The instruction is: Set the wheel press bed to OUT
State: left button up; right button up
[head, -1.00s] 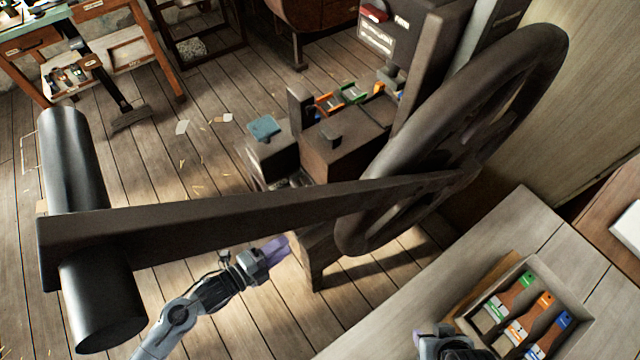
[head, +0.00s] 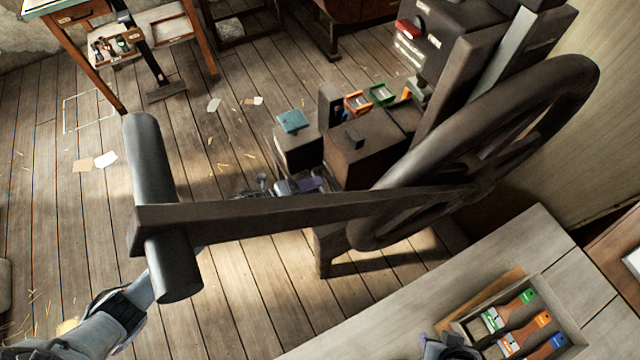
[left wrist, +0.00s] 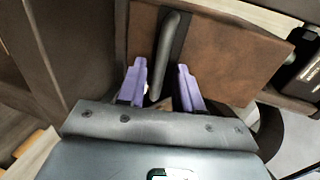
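The wheel press has a large dark handwheel (head: 568,78) with a long arm (head: 250,218) ending in a thick dark cylinder (head: 150,160). Low on the press is a brown block (head: 370,152), which looks like the bed; I cannot read an OUT mark. My left gripper (head: 318,182) is low beside this block, partly behind the long arm. In the left wrist view, my left gripper's purple fingers (left wrist: 162,88) are apart, on either side of a dark upright bar (left wrist: 168,45) before a brown face (left wrist: 225,50). My right gripper (head: 440,345) is partly visible at the bottom edge; its fingers are unclear.
A pale bench (head: 400,310) at lower right carries a box of brushes (head: 575,310). A teal pad (head: 292,121) sits on a dark block left of the bed. The long arm and cylinder hang over my left arm. The wooden floor (head: 230,130) is mostly open.

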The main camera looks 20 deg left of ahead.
pick_arm(q)
jog(key=shift+x, duration=1.4)
grip_shut()
